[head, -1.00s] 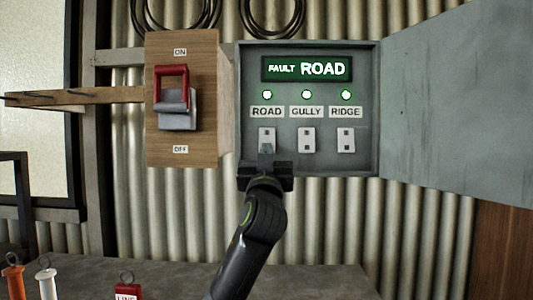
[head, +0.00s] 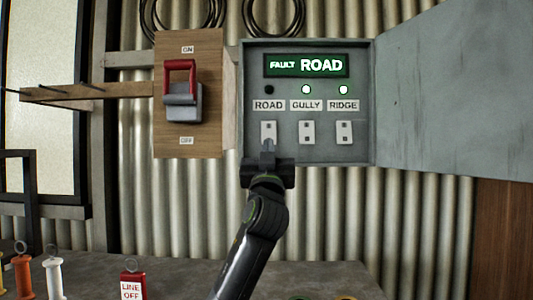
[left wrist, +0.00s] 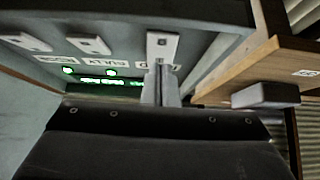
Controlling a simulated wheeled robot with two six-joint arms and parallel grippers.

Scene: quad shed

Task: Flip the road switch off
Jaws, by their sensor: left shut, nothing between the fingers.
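The road switch (head: 268,132) is a white rocker under the ROAD label in the open grey panel box. The lamp (head: 269,90) above it is dark. My left gripper (head: 267,147) is shut and empty, its fingertips just below the switch's lower end. In the left wrist view the fingers (left wrist: 160,84) point at the switch plate (left wrist: 162,46); whether they touch it I cannot tell. The display (head: 306,65) reads FAULT ROAD in lit letters. My right gripper is not in view.
The gully switch (head: 307,133) and ridge switch (head: 344,132) sit to the right under lit green lamps. The box door (head: 450,95) stands open at right. A red-handled lever switch (head: 182,95) is on a wooden board at left. A red LINE OFF tag (head: 132,285) stands on the bench.

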